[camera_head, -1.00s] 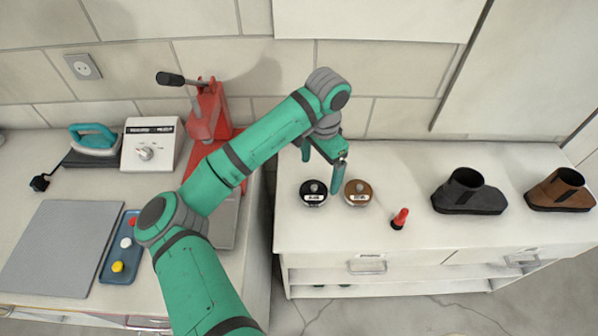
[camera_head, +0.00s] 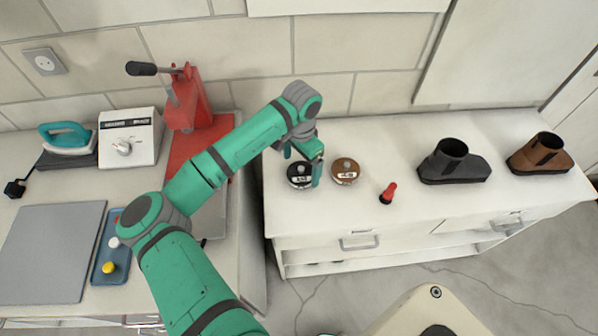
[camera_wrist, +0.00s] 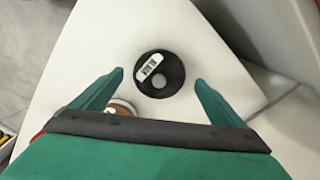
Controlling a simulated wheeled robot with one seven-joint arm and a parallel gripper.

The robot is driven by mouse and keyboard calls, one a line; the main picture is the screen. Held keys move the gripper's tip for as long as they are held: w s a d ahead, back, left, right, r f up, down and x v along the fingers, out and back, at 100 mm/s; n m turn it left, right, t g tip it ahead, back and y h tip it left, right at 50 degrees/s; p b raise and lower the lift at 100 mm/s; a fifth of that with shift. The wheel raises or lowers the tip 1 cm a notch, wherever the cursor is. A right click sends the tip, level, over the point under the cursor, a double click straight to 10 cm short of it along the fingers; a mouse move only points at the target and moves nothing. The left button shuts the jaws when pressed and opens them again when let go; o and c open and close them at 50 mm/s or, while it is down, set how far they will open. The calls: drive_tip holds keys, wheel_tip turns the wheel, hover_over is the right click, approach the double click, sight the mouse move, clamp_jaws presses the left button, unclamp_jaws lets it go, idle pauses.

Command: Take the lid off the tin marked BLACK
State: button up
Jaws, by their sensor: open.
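The black tin (camera_head: 299,175) stands on the white cabinet top, with a white label and a light round knob on its lid. In the wrist view the black tin (camera_wrist: 160,72) shows from above, its lid on, between and slightly beyond my fingertips. My gripper (camera_head: 302,168) is open over the tin; it also shows in the wrist view (camera_wrist: 160,75) with a finger on either side and nothing held. In the head view my right finger hides the tin's right edge. I cannot tell whether the fingers touch it. A brown tin (camera_head: 345,171) stands just to the right.
The brown tin's edge (camera_wrist: 121,106) shows close to my left finger in the wrist view. A small red-topped bottle (camera_head: 388,193), a dark boot (camera_head: 452,166) and a brown boot (camera_head: 540,155) stand farther right on the cabinet (camera_head: 480,206). A red press (camera_head: 187,100) stands left.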

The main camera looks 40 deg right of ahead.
drive_tip(key=shift+s+d+f, duration=0.15)
drive_tip(key=shift+f, duration=0.4)
drive_tip(key=c, duration=1.1)
drive_tip(key=shift+r, duration=0.1)
